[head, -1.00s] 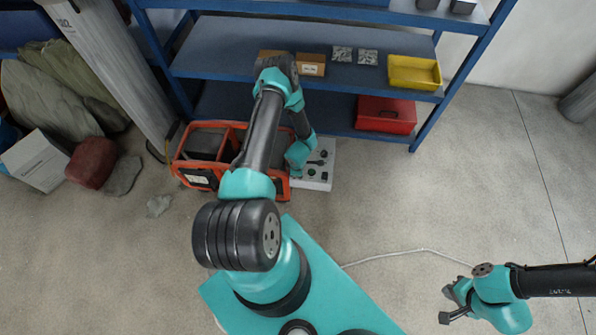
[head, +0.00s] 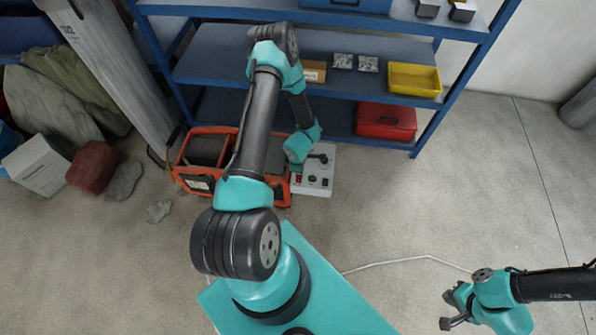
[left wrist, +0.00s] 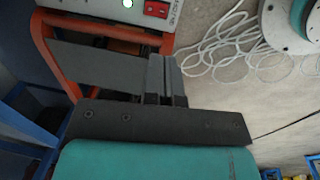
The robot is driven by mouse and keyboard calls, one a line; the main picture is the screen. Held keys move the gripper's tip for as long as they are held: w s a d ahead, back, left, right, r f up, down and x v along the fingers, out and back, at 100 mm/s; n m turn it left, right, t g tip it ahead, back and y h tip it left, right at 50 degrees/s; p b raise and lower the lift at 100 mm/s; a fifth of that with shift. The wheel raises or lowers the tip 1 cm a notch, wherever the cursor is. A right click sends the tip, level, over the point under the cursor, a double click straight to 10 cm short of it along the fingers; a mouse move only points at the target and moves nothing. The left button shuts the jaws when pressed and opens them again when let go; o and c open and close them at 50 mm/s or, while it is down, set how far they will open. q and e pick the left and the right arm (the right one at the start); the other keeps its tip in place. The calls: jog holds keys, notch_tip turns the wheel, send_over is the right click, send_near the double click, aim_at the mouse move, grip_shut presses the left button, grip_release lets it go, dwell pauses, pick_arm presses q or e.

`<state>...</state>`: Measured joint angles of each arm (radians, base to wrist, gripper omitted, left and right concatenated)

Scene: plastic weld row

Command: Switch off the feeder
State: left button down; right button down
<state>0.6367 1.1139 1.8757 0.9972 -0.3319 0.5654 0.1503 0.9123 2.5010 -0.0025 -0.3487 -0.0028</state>
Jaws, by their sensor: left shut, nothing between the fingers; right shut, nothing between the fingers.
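The control box (head: 326,176), pale grey with a green button and dark knobs, stands on the floor right of the orange-framed machine (head: 200,183). I take it to be the feeder's panel. In the left wrist view the panel's edge (left wrist: 95,10) shows at the top, with a red switch (left wrist: 157,9) whose position I cannot read. My left gripper (left wrist: 165,62) is shut and empty, with the red switch just beyond its tips in the picture; contact cannot be told. In the head view my left wrist partly hides the box. My right gripper (head: 447,308) is shut and empty, far right of the box.
A blue shelf (head: 215,68) with a yellow bin (head: 414,79) and a red case (head: 386,121) stands behind. A white cable (head: 400,260) lies on the floor. Rocks and a white carton (head: 37,163) are at left. The floor at right is mostly clear.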

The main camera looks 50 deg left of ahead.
aim_at(299, 176)
pick_arm(q)
jog(key=shift+s+d+r, duration=0.1)
jog(key=shift+r, duration=0.8)
jog(key=shift+w+a+r, duration=0.1)
jog(key=shift+w+a, duration=0.45)
jog(key=shift+w, duration=0.05)
jog(key=f, duration=0.4)
jog(key=w+f, duration=0.1)
jog(key=f, duration=0.4)
jog(key=a+f, duration=0.1)
jog(key=f, duration=0.4)
jog(key=shift+w, duration=0.15)
